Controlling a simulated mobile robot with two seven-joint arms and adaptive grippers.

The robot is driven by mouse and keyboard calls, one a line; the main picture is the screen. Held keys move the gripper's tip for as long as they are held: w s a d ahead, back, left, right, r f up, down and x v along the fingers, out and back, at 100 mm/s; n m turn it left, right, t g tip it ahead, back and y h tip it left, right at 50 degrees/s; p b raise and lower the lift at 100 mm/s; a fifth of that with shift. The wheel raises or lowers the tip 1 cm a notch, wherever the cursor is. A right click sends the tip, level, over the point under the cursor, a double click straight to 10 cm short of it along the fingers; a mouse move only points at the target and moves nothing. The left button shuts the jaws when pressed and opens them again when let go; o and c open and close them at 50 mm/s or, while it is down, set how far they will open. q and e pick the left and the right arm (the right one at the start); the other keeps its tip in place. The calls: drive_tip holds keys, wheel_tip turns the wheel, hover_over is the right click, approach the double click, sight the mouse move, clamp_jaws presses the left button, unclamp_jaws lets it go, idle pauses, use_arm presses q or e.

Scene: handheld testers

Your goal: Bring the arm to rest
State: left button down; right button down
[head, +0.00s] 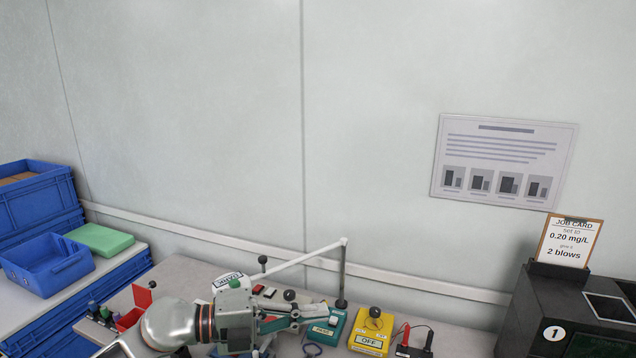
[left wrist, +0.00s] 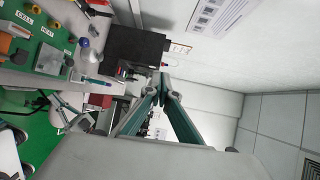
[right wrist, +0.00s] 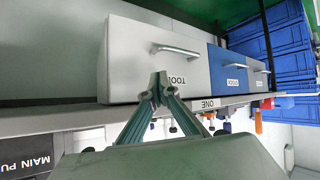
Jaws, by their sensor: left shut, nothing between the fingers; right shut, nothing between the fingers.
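My left arm reaches in from the lower left of the head view. Its gripper (head: 322,310) is over the bench among the testers, close to a teal box; whether they touch I cannot tell. In the left wrist view my left gripper (left wrist: 162,88) has its teal fingers together at the tips, with nothing between them. My right gripper (right wrist: 158,88) does not show in the head view. In the right wrist view its fingertips meet, empty, in front of a white drawer (right wrist: 125,60) with a metal handle; the distance is unclear.
A yellow box marked OFF (head: 369,344) and red and black probes stand right of my left gripper. A dark machine (head: 545,300) with a job card (head: 570,241) is at the far right. Blue crates (head: 40,210) and a blue bin (head: 48,285) are at left.

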use_arm(q)
drive_tip(key=s+a+f+n+t+y, duration=0.2)
drive_tip(key=a+f+n+t+y, duration=0.35)
drive_tip(key=f+n, duration=0.55)
drive_tip(key=s+a+f+n+t+y, duration=0.2)
drive_tip(key=a+f+n+t+y, duration=0.2)
drive_tip(key=a+f+n+t, duration=0.55)
drive_tip(key=s+a+f+n+g+y, duration=0.2)
drive_tip(key=s+f+n+g, duration=0.2)
drive_tip(key=s+f, duration=0.3)
drive_tip(key=s+a+f+n+g+y, duration=0.2)
drive_tip(key=s+f+n+g, duration=0.2)
drive_tip(key=s+f, duration=0.3)
wheel_tip(320, 180, down, 2)
drive_tip(key=shift+s, duration=0.3)
